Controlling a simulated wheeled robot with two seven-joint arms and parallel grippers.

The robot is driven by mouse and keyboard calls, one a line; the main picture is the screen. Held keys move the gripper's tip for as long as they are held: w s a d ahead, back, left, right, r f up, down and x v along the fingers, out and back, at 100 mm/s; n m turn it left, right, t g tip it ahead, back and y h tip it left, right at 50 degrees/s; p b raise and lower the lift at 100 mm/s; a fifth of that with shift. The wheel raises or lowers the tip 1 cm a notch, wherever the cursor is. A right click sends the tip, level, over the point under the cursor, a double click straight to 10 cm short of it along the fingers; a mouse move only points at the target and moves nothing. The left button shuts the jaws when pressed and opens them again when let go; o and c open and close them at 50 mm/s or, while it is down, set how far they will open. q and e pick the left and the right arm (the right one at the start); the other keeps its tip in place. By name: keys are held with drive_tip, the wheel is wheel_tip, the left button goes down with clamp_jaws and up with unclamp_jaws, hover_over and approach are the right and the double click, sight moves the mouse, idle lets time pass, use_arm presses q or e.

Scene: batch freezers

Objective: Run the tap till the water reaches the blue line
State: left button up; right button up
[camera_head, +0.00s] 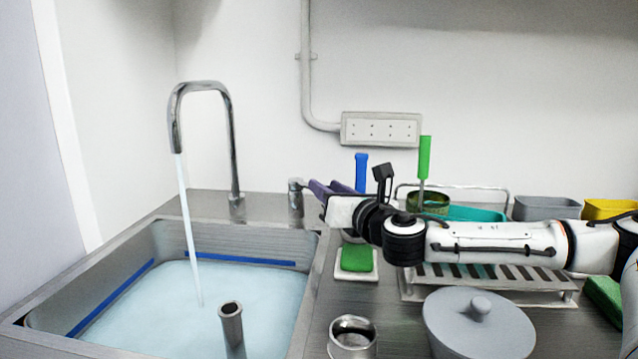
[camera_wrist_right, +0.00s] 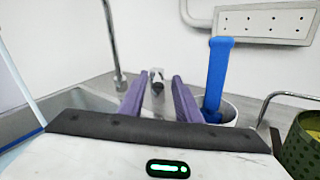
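The chrome tap (camera_head: 203,88) arches over the steel sink (camera_head: 312,285), and a stream of water (camera_head: 187,225) runs from its spout. Pale, frothy-looking water (camera_head: 180,320) stands in the sink, its surface close below the blue line (camera_head: 245,259) on the walls. The tap's handle (camera_head: 296,197) stands on the counter right of the spout; it also shows in the right wrist view (camera_wrist_right: 156,78). My right gripper (camera_head: 316,188) is at the handle, its purple fingers open (camera_wrist_right: 157,92) with the handle seen between them. Contact cannot be told. My left gripper is out of view.
A metal standpipe (camera_head: 232,325) rises from the water. A blue-handled tool (camera_wrist_right: 218,75) stands in a holder close right of my right fingers. A green sponge (camera_head: 356,259), lidded pot (camera_head: 479,325), metal cup (camera_head: 352,337) and rack (camera_head: 490,285) crowd the counter below my arm.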

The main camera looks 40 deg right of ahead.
drive_tip(key=shift+w+d, duration=0.1)
drive_tip(key=shift+w, duration=0.55)
drive_tip(key=shift+p+x, duration=0.45)
drive_tip(key=shift+x, duration=0.3)
drive_tip(key=shift+w+d, duration=0.15)
drive_tip(key=shift+w, duration=0.4)
clamp_jaws()
